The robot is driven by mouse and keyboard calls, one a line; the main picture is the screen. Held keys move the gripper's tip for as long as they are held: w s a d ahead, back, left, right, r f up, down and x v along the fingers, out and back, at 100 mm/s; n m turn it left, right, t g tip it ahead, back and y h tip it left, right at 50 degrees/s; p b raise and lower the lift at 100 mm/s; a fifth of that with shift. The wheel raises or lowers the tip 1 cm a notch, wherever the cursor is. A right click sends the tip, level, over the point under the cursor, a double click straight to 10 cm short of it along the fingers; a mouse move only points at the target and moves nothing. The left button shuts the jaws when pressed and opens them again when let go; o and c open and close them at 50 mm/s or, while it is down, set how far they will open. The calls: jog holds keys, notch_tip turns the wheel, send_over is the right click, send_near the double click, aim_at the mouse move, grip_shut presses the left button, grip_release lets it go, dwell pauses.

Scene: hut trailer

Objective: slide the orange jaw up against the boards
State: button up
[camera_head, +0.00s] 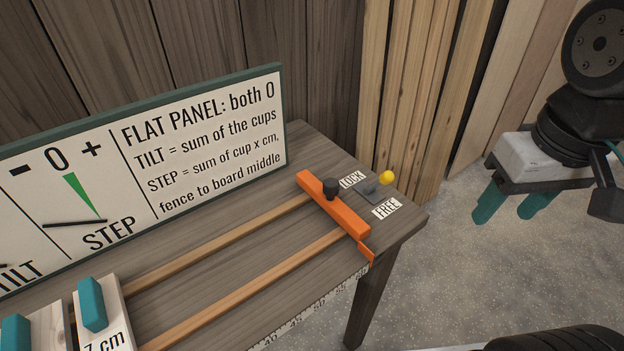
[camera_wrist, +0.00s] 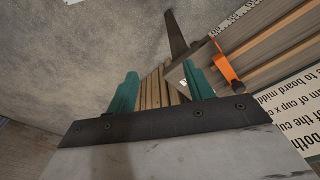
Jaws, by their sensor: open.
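The orange jaw (camera_head: 345,216) is a long bar with a black knob (camera_head: 331,188), lying across two wooden rails (camera_head: 240,235) at the right end of the bench. The boards (camera_head: 115,310), pale with teal blocks on top, are at the lower left, cut off by the picture edge. A wide gap of bare rails separates jaw and boards. My gripper (camera_head: 510,205) is open and empty in the air, right of the bench and apart from the jaw. In the wrist view my gripper (camera_wrist: 160,75) shows teal fingers, with the jaw (camera_wrist: 225,65) to their right.
A lever with a yellow ball (camera_head: 386,177) stands beside the jaw, between LOCK (camera_head: 352,179) and FREE (camera_head: 387,208) labels; I cannot tell its setting. A sign (camera_head: 205,130) stands along the bench's back. Wooden planks (camera_head: 410,90) lean behind. Speckled floor is open right of the bench.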

jog(key=w+a+n, duration=0.8)
jog(key=w, duration=0.3)
jog(key=n+g, duration=0.1)
jog(key=n, duration=0.6)
send_over(331, 182)
jog(key=f, duration=0.4)
jog(key=shift+s+d+f, duration=0.15)
jog(key=shift+d+f, duration=0.15)
jog(key=shift+f, duration=0.05)
jog(key=shift+a+f, duration=0.35)
jog(key=shift+f, duration=0.3)
notch_tip(331, 182, down, 7)
jog(key=shift+r, duration=0.1)
grip_shut()
